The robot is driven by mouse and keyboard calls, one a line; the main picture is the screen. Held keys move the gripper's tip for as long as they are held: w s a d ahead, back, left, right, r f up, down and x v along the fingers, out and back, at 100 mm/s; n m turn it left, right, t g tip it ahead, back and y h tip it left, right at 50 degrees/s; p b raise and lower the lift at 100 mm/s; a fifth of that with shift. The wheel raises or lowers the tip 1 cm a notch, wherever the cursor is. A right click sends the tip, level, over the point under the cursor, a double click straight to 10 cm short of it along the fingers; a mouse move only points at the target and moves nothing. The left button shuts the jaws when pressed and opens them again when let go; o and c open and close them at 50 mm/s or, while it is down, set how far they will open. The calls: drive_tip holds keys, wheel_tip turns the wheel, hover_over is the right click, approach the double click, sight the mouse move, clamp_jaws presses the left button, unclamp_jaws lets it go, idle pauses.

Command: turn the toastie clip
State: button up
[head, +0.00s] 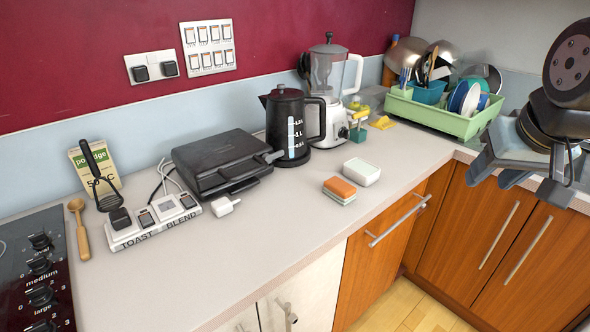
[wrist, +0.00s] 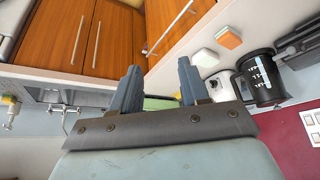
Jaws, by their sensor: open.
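The toastie maker (head: 222,161) is a black, closed appliance on the counter, left of the kettle. Its front handle and clip area (head: 243,186) faces the counter's front edge; the clip itself is too small to make out clearly. My gripper (head: 535,184) is at the far right in the head view, above the cupboards and well away from the toastie maker. In the wrist view my gripper (wrist: 158,88) shows two separated grey fingers with nothing between them. Part of a dark appliance, likely the toastie maker (wrist: 305,46), shows at the right edge there.
A black kettle (head: 287,125) and a blender (head: 331,90) stand right of the toastie maker. A sponge (head: 339,190) and a white block (head: 361,172) lie in front. A socket strip (head: 152,222) lies left. A green dish rack (head: 442,116) stands at the back right.

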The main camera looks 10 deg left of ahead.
drive_tip(key=w+a+f+m+t+y, duration=0.2)
drive_tip(key=w+a+f+m+t, duration=0.1)
drive_tip(key=w+a, duration=0.7)
drive_tip(key=w+a+f+m+t+y, duration=0.2)
drive_tip(key=w+a+f, duration=0.2)
drive_tip(key=w+a, duration=0.55)
drive_tip(key=w+a+f+m+t+y, duration=0.1)
drive_tip(key=a+f+m, duration=0.1)
drive_tip(key=a, duration=0.3)
drive_tip(key=w+a+f+m+t+y, duration=0.1)
drive_tip(key=a+f+m+t, duration=0.1)
drive_tip(key=a+f, duration=0.3)
drive_tip(key=a+f+m+t+y, duration=0.1)
drive_tip(key=a+f+m, duration=0.2)
drive_tip(key=a, duration=0.2)
drive_tip(key=shift+w+a+f+t+y, duration=0.2)
drive_tip(key=shift+w+f+t+y, duration=0.1)
drive_tip(key=shift+w+t, duration=0.1)
drive_tip(key=shift+s+a+f+m, duration=0.3)
drive_tip(key=shift+s+a, duration=0.05)
drive_tip(key=shift+a, duration=0.1)
